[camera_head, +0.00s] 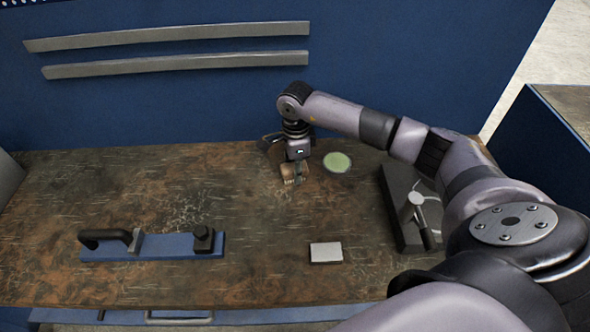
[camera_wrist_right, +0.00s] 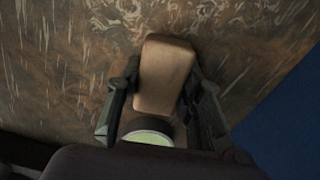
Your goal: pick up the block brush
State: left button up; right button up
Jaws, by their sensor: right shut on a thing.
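The block brush (camera_head: 288,174) is a small tan wooden block near the back middle of the worktable. In the right wrist view the tan block (camera_wrist_right: 163,76) sits between the two dark fingers. My right gripper (camera_head: 297,172) points down and is shut on the block brush. Its fingers also show in the right wrist view (camera_wrist_right: 160,95), one on each side of the block. I cannot tell whether the brush touches the table. The underside of the brush is hidden. My left gripper is not in view.
A pale green round dish (camera_head: 338,162) lies just right of the gripper. A blue tool with black handles (camera_head: 165,246) lies at front left. A light grey block (camera_head: 326,253) lies at front middle. A dark microscope-like stand (camera_head: 405,210) is at right. The table's left middle is clear.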

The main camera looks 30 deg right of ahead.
notch_tip(320, 180, up, 20)
jog(key=b, duration=0.3)
jog(key=o, duration=0.5)
jog(key=c, duration=0.4)
